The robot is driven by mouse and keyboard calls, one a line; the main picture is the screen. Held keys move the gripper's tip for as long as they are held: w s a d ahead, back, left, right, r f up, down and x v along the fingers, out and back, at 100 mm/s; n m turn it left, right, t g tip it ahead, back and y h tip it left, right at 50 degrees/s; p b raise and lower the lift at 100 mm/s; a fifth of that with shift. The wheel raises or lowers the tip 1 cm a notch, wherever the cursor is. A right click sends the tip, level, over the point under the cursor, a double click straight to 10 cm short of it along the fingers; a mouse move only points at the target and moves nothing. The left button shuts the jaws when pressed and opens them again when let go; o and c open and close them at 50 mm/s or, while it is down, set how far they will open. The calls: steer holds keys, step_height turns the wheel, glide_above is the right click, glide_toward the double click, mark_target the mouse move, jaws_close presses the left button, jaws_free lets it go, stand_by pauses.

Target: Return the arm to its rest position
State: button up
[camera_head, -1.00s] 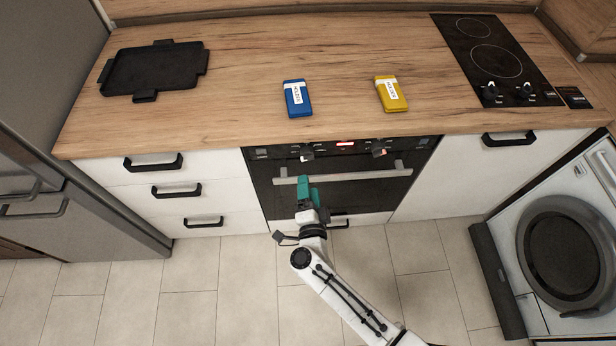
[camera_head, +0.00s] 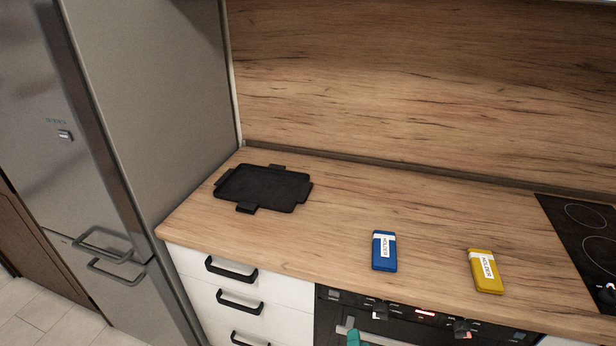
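My gripper (camera_head: 353,338) shows only as a teal tip at the bottom edge of the head view, in front of the oven. The rest of my arm is out of the frame. Whether the gripper is open or shut cannot be made out. No object is visible at the tip.
A black tray (camera_head: 262,188) lies on the wooden counter (camera_head: 330,205) at the left. A blue packet (camera_head: 384,251) and a yellow packet (camera_head: 485,271) lie near the front edge. The cooktop (camera_head: 590,240) is at right, the oven (camera_head: 400,325) below, the fridge (camera_head: 130,110) at left.

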steer(key=s+a+n+g+y, duration=0.1)
steer(key=s+n+g+y, duration=0.65)
steer(key=n, duration=0.35)
steer(key=s+d+r+g+h, duration=0.1)
steer(key=s+d+g+h, duration=0.2)
steer(key=s+d, duration=0.5)
steer(key=s+d+r+n+g+h+b, duration=0.1)
steer(key=s+d+g+h, duration=0.3)
steer(key=s, duration=1)
steer(key=d+g, duration=0.2)
steer(key=d, duration=0.1)
steer(key=shift+d+r, duration=0.4)
